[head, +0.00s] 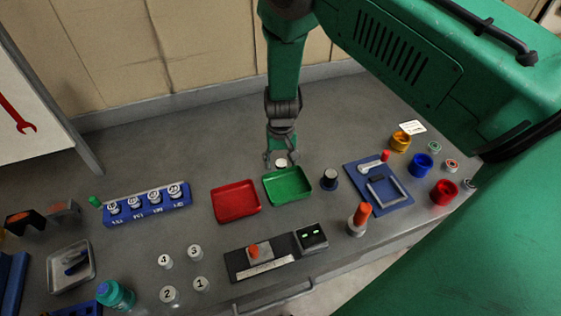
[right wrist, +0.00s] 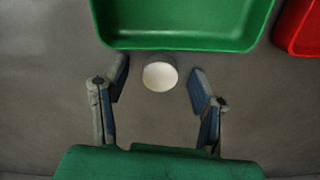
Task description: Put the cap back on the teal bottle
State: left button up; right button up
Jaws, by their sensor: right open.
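A white round piece that looks like the cap (head: 281,163) lies on the bench against or very near the back edge of the green tray. It also shows in the right wrist view (right wrist: 160,75). My right gripper (head: 280,158) is open, pointing down, with its fingers on either side of the cap. Gaps show between the cap and both fingers in the right wrist view (right wrist: 159,78). The teal bottle (head: 115,295) stands at the front left of the bench, far from this gripper. My left gripper is not in view.
The green tray (head: 268,188) and red tray (head: 235,216) sit side by side near my right gripper. A blue rack (head: 146,220) of vials stands left. Numbered white pieces (head: 194,252) are near the bottle. A switch panel (head: 236,266) lies in front. The back of the bench is clear.

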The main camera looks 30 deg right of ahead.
aim_at(281, 162)
dwell(0.3)
jog(key=c, duration=0.8)
jog(key=shift+o, duration=0.2)
notch_tip(281, 162, up, 10)
jog(key=b, duration=0.1)
jog(key=shift+b, duration=0.3)
